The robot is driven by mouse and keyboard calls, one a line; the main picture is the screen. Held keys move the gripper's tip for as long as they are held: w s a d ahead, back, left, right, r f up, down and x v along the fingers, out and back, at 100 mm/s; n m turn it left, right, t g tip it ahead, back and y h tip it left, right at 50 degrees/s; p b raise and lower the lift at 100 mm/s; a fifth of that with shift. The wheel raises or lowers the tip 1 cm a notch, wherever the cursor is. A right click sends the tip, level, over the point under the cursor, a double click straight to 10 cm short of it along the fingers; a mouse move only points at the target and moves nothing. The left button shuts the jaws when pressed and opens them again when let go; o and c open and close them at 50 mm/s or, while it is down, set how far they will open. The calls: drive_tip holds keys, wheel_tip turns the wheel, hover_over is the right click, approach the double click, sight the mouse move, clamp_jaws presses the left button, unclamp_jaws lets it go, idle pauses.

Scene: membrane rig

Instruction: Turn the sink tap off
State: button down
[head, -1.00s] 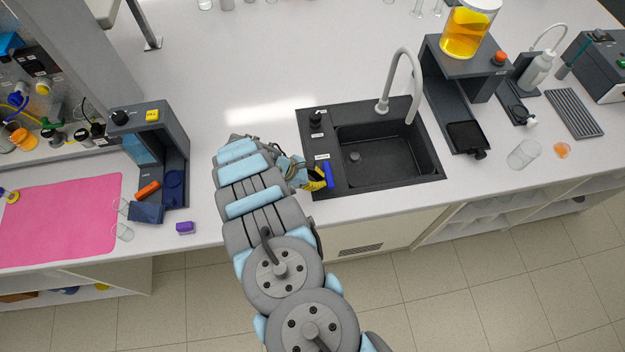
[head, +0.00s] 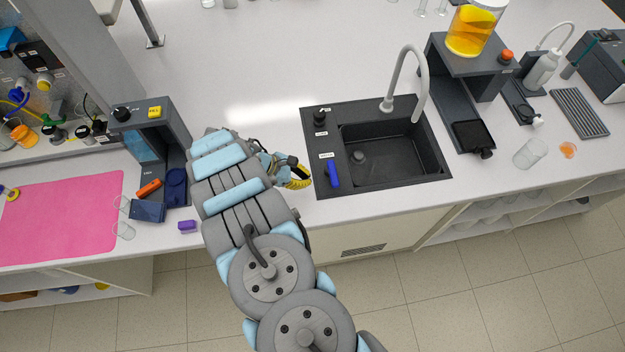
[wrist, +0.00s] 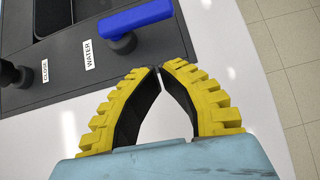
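The sink (head: 395,150) is a black basin with a tall grey spout (head: 400,75). On its left panel, a blue lever (head: 333,173) stands near the front edge. In the wrist view the blue lever (wrist: 135,18) sits on a dark round base beside a label reading WATER. My gripper (head: 306,179) is just left of the sink panel, apart from the lever. In the wrist view its yellow ribbed fingers (wrist: 164,68) have their tips together, with nothing between them, below the lever in the picture. I see no water at the spout.
A black knob (head: 320,117) stands behind the lever on the same panel; a label near it reads CLOSE in the wrist view. A dark stand with a yellow liquid vessel (head: 472,30) is right of the sink.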

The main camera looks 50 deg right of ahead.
drive_tip(key=c, duration=1.6)
unclamp_jaws()
drive_tip(key=b+v, duration=0.1)
drive_tip(key=v, duration=0.5)
drive_tip(key=shift+w+a+r, duration=0.1)
drive_tip(key=shift+w+a, duration=0.1)
drive_tip(key=shift+a, duration=0.05)
drive_tip(key=o, duration=0.9)
drive_tip(key=shift+w+a+r, duration=0.1)
drive_tip(key=shift+a+r, duration=0.05)
drive_tip(key=shift+r, duration=0.1)
drive_tip(key=shift+c, duration=0.2)
drive_tip(key=o, duration=0.7)
